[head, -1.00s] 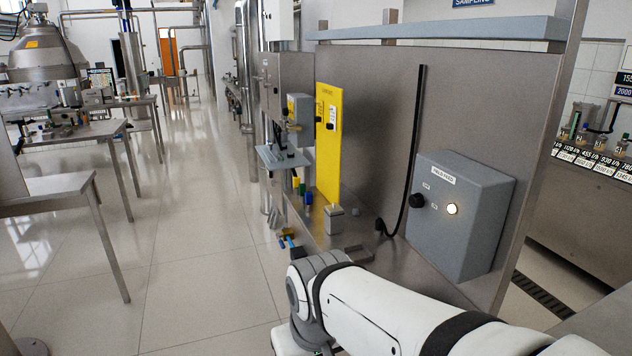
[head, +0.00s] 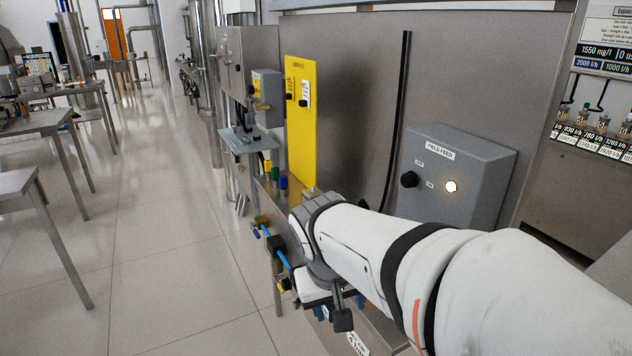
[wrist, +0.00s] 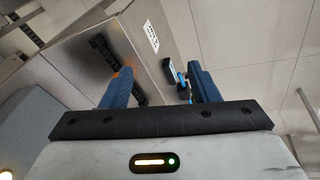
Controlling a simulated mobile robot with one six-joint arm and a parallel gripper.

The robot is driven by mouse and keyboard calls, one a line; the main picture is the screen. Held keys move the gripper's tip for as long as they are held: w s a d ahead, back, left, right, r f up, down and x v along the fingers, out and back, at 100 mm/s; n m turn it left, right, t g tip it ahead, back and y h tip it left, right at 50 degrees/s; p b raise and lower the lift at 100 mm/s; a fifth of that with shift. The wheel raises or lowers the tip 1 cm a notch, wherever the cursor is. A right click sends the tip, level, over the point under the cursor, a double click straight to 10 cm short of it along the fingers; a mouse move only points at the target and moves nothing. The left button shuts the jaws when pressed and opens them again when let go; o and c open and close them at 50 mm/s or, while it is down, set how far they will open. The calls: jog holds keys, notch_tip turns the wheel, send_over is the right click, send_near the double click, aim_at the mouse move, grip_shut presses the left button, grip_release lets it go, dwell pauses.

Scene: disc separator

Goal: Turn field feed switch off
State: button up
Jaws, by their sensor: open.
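The field feed box (head: 470,218) is a grey sloped box on the steel panel, labelled for field feed. Its black rotary knob (head: 409,179) sits at the left of its face, between small position labels. A round lamp (head: 451,187) glows to the right of the knob. In the head view my white arm passes in front of the box's lower part, and my gripper is mostly hidden below the arm. In the wrist view my gripper (wrist: 162,90) has its two blue fingers wide apart with nothing between them. The knob does not show there.
A yellow panel (head: 301,125) with small switches stands left of the box. A black cable (head: 399,110) hangs beside the box. Blue-handled valves (head: 275,245) and small coloured bottles (head: 275,175) are near my wrist.

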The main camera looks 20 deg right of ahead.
jog(key=w+d+f+m+h+b, duration=0.1)
jog(key=w+d+m+h+b, duration=0.35)
jog(key=d, duration=0.25)
jog(key=m+h+b, duration=0.8)
jog(key=m+h, duration=0.2)
jog(key=h, duration=0.1)
send_near(405, 182)
jog(key=d, duration=0.7)
jog(key=w+d, duration=0.1)
jog(key=d, duration=0.2)
